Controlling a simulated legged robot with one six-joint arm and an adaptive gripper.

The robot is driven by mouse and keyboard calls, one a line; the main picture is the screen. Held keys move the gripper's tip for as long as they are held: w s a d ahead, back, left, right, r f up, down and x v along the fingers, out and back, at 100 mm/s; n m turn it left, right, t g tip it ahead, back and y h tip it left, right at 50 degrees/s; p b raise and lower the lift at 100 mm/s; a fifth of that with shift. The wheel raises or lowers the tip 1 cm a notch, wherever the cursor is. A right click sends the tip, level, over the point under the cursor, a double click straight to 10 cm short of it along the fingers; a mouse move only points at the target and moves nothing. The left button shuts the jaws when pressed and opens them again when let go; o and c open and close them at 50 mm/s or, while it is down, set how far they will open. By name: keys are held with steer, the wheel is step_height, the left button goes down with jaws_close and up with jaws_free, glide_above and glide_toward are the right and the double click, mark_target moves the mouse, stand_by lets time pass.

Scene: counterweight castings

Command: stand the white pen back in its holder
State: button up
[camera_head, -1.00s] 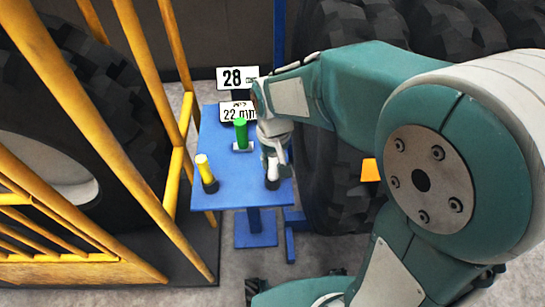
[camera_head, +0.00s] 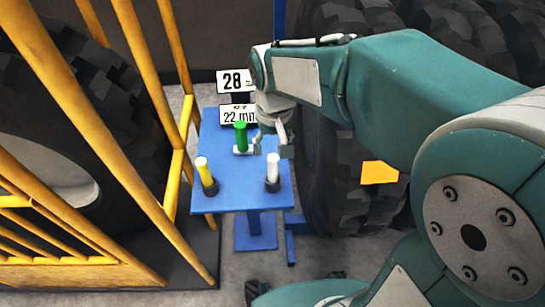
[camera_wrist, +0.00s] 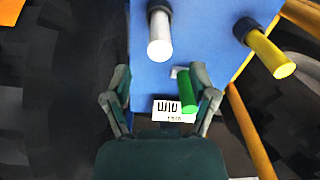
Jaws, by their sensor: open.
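The white pen (camera_head: 273,166) stands upright in a round black holder (camera_head: 272,186) at the table's near right corner. In the wrist view the white pen (camera_wrist: 160,42) points toward me, its base in the dark holder (camera_wrist: 160,7). My gripper (camera_head: 272,150) is open and empty, just behind and above the pen in the head view, apart from it. The wrist view shows both fingers of my gripper (camera_wrist: 160,72) spread wide, with the pen beyond their tips.
A yellow pen (camera_head: 205,173) leans slightly in another black holder at the near left. A green pen (camera_head: 241,137) stands on a pale base farther back. Number signs (camera_head: 237,82) stand behind the blue table (camera_head: 235,193). Yellow railing (camera_head: 150,170) is left; large tyres (camera_head: 335,180) are right.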

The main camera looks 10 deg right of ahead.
step_height(320, 180, up, 5)
steer(key=shift+r, duration=0.1)
stand_by(0.5)
steer(key=shift+s+d, duration=0.1)
steer(key=shift+d, duration=0.05)
steer(key=s+d+r+m+t, duration=0.1)
steer(key=s+d+t, duration=0.4)
steer(key=s+d, duration=0.5)
steer(key=shift+s+d+m+t, duration=0.25)
steer(key=shift+s+m, duration=0.25)
steer(key=shift+s, duration=0.75)
